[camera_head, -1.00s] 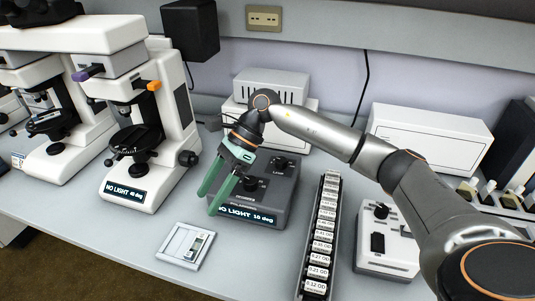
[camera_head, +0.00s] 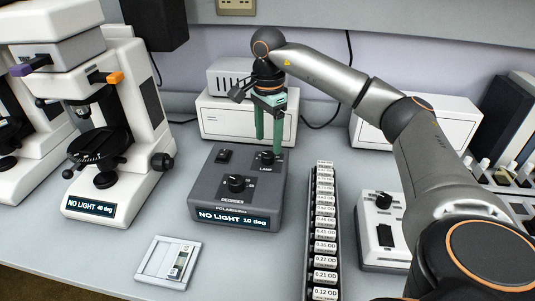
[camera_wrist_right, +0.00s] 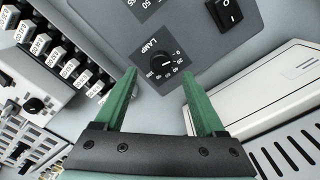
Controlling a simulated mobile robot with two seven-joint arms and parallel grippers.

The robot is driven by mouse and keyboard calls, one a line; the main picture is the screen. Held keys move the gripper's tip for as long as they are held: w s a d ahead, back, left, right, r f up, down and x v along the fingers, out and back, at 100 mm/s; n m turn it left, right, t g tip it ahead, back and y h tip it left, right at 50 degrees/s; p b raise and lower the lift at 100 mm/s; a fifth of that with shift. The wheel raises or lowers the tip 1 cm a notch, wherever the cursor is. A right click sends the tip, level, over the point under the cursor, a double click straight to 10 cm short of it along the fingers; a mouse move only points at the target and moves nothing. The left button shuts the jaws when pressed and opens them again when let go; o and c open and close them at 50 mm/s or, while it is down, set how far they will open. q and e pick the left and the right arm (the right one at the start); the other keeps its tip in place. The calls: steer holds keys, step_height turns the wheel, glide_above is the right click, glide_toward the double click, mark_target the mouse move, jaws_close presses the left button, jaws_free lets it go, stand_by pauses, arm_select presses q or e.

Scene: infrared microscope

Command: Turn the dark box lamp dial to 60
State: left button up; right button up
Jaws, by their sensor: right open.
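The dark grey box (camera_head: 210,192) stands on the bench, with a display reading "NO LIGHT 10 deg" on its front. Its lamp dial (camera_head: 267,157) is a small black knob at the back right of its top. In the right wrist view the lamp dial (camera_wrist_right: 163,62) shows with a numbered scale around it, ahead of and between the fingertips. My right gripper (camera_head: 267,146) is open, pointing down over the back right of the box; in the right wrist view its green fingers (camera_wrist_right: 158,78) stand on either side of the dial, apart from it. My left gripper is not in view.
A larger degrees dial (camera_head: 236,184) and a black switch (camera_head: 223,155) are also on the box. A rack of labelled filters (camera_head: 322,235) stands close on the right. A white microscope (camera_head: 110,125) is at left, and a white vented unit (camera_head: 215,118) is behind.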

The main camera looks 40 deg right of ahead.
mark_target(268, 154)
steer(key=shift+f, duration=2.25)
jaws_close()
